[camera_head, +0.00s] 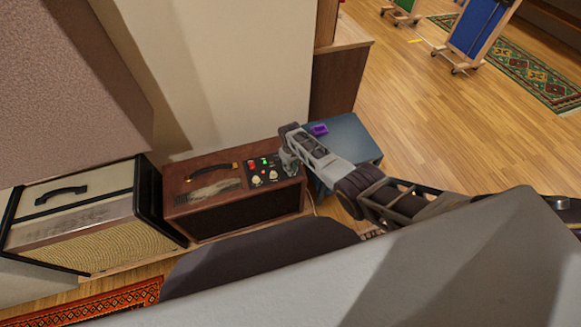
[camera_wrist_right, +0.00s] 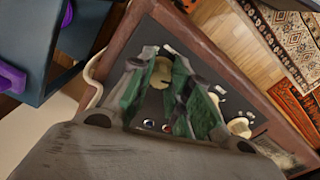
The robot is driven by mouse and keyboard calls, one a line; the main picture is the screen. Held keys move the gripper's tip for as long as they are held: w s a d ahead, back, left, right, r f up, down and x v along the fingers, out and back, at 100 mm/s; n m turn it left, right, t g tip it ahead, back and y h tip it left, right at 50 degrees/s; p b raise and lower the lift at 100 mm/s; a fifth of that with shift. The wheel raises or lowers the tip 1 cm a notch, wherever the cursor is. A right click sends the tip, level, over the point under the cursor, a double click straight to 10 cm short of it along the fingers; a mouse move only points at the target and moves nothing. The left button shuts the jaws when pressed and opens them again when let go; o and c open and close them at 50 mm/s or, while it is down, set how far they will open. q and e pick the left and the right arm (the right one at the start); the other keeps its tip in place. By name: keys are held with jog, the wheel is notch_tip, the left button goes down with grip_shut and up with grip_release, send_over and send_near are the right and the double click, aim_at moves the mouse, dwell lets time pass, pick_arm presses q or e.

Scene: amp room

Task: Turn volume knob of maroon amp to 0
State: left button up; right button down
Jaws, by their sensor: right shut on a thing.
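The maroon amp (camera_head: 235,195) stands in the middle of the head view, with a dark handle on top. Its black control panel (camera_head: 258,172) sits at its right end, with cream knobs and small red and green lights. My right gripper (camera_head: 289,165) reaches the panel's right edge. In the right wrist view my right gripper (camera_wrist_right: 172,90) has its green-padded fingers shut around a cream knob (camera_wrist_right: 161,72) on the panel. Another cream knob (camera_wrist_right: 239,127) shows beside the fingers. Knob labels are too small to read. My left gripper is not in view.
A blue-grey amp (camera_head: 345,147) with a purple handle (camera_head: 319,129) stands right of the maroon amp. A cream and black amp (camera_head: 85,215) stands at left. A wall is behind. Open wooden floor (camera_head: 440,120) lies at right, and patterned rugs show.

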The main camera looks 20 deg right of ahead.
jog(key=n, duration=0.4)
jog(key=shift+n, duration=0.4)
dwell(0.4)
jog(key=c, duration=1.3)
grip_release()
jog(key=shift+r, duration=0.2)
notch_tip(320, 180, up, 12)
jog(key=shift+f, duration=0.2)
dwell(0.5)
